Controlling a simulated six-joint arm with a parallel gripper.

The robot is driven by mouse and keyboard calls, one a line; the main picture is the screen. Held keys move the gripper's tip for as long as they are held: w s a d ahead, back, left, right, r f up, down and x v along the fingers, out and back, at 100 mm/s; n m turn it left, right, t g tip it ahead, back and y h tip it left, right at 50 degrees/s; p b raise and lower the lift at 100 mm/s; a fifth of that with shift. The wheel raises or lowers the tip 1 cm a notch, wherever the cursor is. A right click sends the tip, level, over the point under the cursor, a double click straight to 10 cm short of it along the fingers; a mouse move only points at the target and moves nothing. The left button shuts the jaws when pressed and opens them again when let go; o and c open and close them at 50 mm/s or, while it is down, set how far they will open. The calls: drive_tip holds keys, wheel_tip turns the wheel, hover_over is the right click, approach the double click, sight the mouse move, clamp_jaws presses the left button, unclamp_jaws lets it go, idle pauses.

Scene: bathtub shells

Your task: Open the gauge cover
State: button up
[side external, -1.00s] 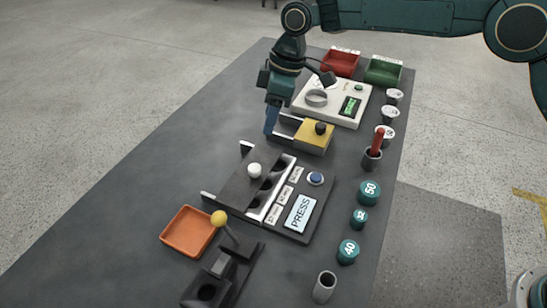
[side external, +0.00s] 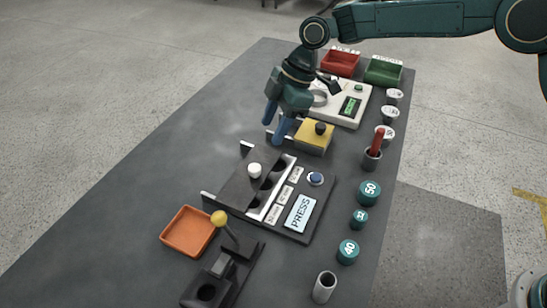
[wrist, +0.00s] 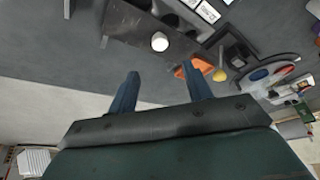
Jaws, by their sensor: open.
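A dark flat plate (side external: 240,185) with a white knob (side external: 254,170) lies on the panel with dark round holes and a PRESS screen; it looks like the gauge cover, but no label confirms this. The holes show beside the plate. In the wrist view the plate (wrist: 128,22) and white knob (wrist: 159,41) are ahead of my fingers. My gripper (side external: 272,132) is open and empty, above the table behind the plate, beside the yellow block (side external: 314,138) with a black knob. Both blue fingers also show in the wrist view (wrist: 161,72), apart from the knob.
A yellow-topped lever (side external: 220,218) and an orange tray (side external: 187,231) stand in front. A white device (side external: 350,105) and red (side external: 341,63) and green (side external: 383,71) bins are behind. Teal weights and cups line the right edge. The table's left side is clear.

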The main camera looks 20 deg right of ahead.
sight(255, 167)
drive_tip(key=x, duration=1.1)
drive_tip(key=shift+a+f, duration=0.2)
drive_tip(key=shift+f, duration=0.1)
drive_tip(key=shift+c, duration=0.2)
clamp_jaws()
